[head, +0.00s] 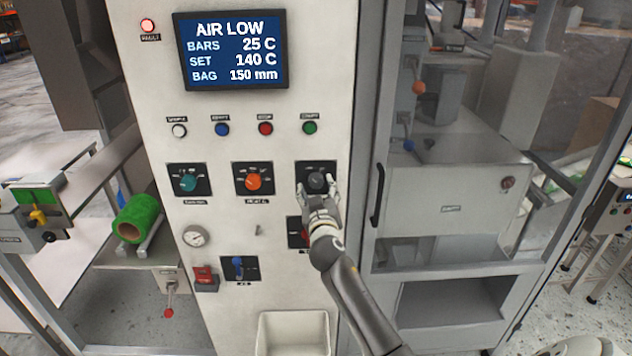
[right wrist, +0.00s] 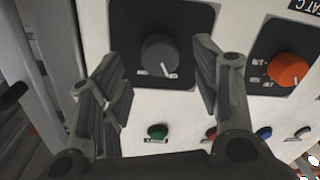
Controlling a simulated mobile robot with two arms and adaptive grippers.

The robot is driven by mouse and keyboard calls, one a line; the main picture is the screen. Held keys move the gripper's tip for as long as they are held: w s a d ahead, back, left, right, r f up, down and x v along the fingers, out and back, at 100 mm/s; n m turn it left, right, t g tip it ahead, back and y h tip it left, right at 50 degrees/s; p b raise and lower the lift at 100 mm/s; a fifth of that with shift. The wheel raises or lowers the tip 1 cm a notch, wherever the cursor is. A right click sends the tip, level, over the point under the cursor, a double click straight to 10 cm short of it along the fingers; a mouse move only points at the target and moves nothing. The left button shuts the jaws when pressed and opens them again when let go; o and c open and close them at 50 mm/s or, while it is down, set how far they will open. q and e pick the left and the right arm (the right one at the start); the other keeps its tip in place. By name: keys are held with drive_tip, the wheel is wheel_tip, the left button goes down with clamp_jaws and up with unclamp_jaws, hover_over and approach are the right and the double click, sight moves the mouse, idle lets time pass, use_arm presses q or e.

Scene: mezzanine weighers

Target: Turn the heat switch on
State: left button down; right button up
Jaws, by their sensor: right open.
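A dark grey rotary switch (head: 317,182) on a black plate sits at the right end of the row of knobs on the white panel. It also shows in the right wrist view (right wrist: 160,55), with a light pointer line. Its small markings are too small to read. My right gripper (head: 318,189) is open, with its fingers on either side of this knob; contact cannot be told. An orange knob (head: 253,181) is left of it; its label in the right wrist view ends in "EAT C". My left gripper is not in view.
A teal knob (head: 188,182), push buttons, a gauge (head: 197,237) and a blue switch (head: 238,267) share the panel. The display (head: 230,50) reads AIR LOW, BARS 25 C, SET 140 C. A red lamp (head: 148,25) glows. A glazed door with a black handle (head: 377,195) stands right.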

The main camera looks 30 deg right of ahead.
sight(316, 184)
drive_tip(key=shift+x, duration=1.5)
drive_tip(key=shift+c, duration=0.2)
drive_tip(key=shift+f, duration=0.1)
drive_tip(key=c, duration=1)
